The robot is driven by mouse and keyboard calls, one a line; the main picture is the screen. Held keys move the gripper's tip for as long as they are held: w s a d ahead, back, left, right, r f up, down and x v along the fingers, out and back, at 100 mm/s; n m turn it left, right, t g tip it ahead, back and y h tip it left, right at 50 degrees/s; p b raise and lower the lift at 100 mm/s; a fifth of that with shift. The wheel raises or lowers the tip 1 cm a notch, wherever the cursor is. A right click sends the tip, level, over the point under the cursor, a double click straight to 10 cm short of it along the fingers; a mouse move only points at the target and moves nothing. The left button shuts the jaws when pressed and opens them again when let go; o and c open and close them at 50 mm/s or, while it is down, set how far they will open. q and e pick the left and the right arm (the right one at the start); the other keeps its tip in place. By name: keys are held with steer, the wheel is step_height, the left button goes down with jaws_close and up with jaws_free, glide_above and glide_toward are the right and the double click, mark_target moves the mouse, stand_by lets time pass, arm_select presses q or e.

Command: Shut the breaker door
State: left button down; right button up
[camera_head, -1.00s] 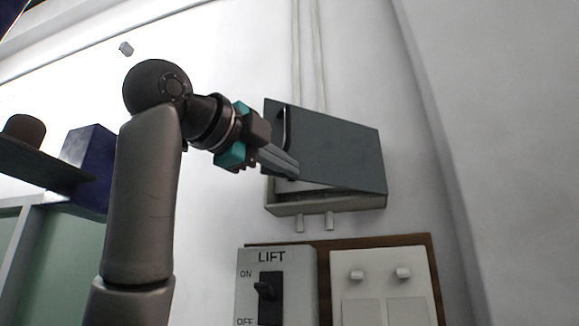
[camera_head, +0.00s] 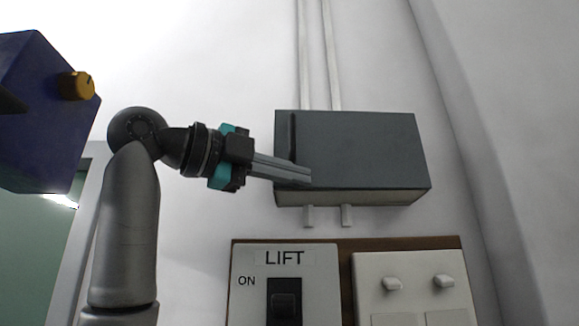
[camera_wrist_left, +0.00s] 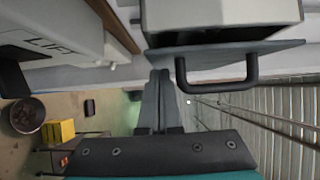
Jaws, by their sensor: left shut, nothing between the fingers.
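The breaker box (camera_head: 350,198) is a pale grey box on the white wall. In the left wrist view the box (camera_wrist_left: 220,14), door (camera_wrist_left: 285,46) and handle (camera_wrist_left: 217,87) show at the top. My left gripper (camera_head: 308,180) is shut and empty, its fingertips in front of the door's lower left part, below the handle. Contact is unclear. My right gripper is out of view.
Below the box, a LIFT switch panel (camera_head: 245,310) and a panel with two knobs (camera_head: 370,268) sit on a brown board (camera_head: 345,243). Two conduits (camera_head: 320,60) run up the wall. A dark blue box with a yellow knob (camera_head: 40,120) is at the left.

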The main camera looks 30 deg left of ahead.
arm_select(q)
steer(key=w+m+g+h, duration=0.1)
steer(key=a+m+g+h, duration=0.1)
steer(key=h, duration=0.1)
steer(key=shift+w+a, duration=0.15)
steer(key=shift+w, duration=0.2)
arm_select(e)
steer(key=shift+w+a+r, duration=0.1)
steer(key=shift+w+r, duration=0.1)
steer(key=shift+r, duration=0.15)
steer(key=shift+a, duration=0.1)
arm_select(q)
steer(key=shift+a, duration=0.15)
steer(key=v, duration=0.7)
steer(key=shift+s+m+b, duration=0.2)
steer(key=shift+m+b, duration=0.1)
steer(key=shift+b, duration=0.1)
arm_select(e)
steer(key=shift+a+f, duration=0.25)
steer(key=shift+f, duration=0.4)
arm_select(q)
steer(key=shift+a, duration=0.1)
